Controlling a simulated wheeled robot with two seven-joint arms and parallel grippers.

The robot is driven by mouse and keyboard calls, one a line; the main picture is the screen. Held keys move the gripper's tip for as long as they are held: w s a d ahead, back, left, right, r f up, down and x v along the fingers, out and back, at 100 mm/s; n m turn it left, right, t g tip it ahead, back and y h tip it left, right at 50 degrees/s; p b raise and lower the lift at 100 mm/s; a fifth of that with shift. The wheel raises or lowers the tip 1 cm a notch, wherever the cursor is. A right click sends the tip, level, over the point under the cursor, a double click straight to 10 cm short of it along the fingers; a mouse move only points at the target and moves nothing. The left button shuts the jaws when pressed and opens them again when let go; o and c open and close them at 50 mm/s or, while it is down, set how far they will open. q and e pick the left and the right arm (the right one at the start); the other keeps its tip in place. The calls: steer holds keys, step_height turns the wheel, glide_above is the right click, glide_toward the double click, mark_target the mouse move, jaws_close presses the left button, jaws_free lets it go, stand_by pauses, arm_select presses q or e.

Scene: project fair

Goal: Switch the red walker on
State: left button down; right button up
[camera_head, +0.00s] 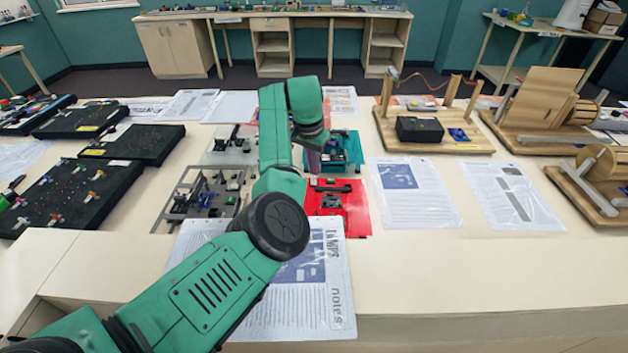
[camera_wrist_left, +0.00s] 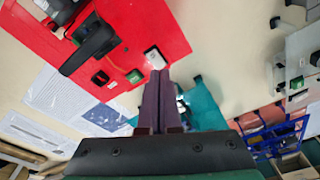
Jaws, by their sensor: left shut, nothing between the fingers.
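The red walker (camera_head: 358,216) is a red base plate with black mechanism parts on it, in the middle of the table in the head view. In the left wrist view the red walker (camera_wrist_left: 170,22) fills the upper left, with a small green part (camera_wrist_left: 134,76) and a small white part (camera_wrist_left: 154,57) near its edge. My left gripper (camera_head: 313,172) is shut and empty, pointing down at the far edge of the red walker. Its closed fingertips (camera_wrist_left: 159,73) appear beside the white and green parts; I cannot tell if they touch. My forearm hides part of the walker's surroundings.
A teal walker (camera_head: 352,143) stands just behind the red one, close to my left gripper. A grey walker (camera_head: 179,209) is to the left. A notes sheet (camera_head: 338,298) lies in front. Black boards (camera_head: 40,215) are far left, wooden machines (camera_head: 478,142) right.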

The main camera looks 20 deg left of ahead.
mark_target(314, 179)
arm_select(q)
steer(key=shift+f+b, duration=0.6)
steer(key=shift+f, duration=0.35)
stand_by(0.4)
step_height(314, 179, up, 7)
steer(key=p, duration=0.5)
steer(key=shift+r, duration=0.1)
steer(key=shift+d, duration=0.1)
